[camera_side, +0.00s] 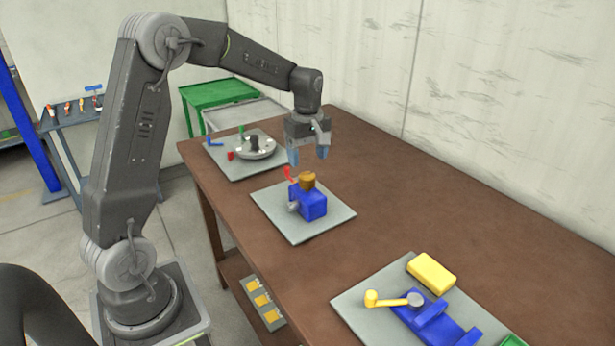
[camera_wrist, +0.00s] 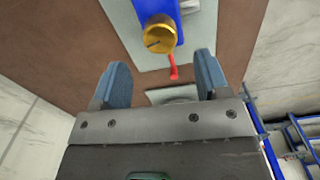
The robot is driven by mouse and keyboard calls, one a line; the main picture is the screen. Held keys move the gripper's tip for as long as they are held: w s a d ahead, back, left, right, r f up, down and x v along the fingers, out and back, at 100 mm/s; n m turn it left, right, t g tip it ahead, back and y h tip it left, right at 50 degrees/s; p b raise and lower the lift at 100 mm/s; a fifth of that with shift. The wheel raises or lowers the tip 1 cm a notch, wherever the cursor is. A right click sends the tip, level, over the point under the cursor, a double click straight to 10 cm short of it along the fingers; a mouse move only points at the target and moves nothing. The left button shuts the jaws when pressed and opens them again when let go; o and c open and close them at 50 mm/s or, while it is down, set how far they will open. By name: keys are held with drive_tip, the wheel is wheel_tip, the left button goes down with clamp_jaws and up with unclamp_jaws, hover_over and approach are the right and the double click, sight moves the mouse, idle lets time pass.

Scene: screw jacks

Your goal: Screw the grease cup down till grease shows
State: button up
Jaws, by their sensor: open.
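The grease cup (camera_side: 307,180) is a brass-coloured cap on top of a blue block (camera_side: 313,203), which stands on a grey plate (camera_side: 322,228) in the middle of the table. In the wrist view the cup (camera_wrist: 160,36) shows from above, with a dark line on its top, and the blue block (camera_wrist: 157,8) is partly cut off by the frame edge. My gripper (camera_side: 308,157) points down above and slightly behind the cup, apart from it. Its blue fingers (camera_wrist: 162,78) are open with nothing between them. A red pointer or lever (camera_wrist: 173,67) sticks out beside the cup. No grease can be made out.
A grey plate with a round fixture (camera_side: 256,149) lies at the table's far end. A front plate holds a blue vice-like piece with a yellow crank (camera_side: 385,299) and a yellow block (camera_side: 431,272). The brown table (camera_side: 420,200) is clear on the right.

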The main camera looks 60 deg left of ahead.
sight(307, 175)
wheel_tip(307, 175, down, 7)
drive_tip(key=shift+r, duration=0.15)
drive_tip(key=c, duration=0.9)
drive_tip(key=shift+c, duration=0.2)
drive_tip(key=shift+m, duration=0.4)
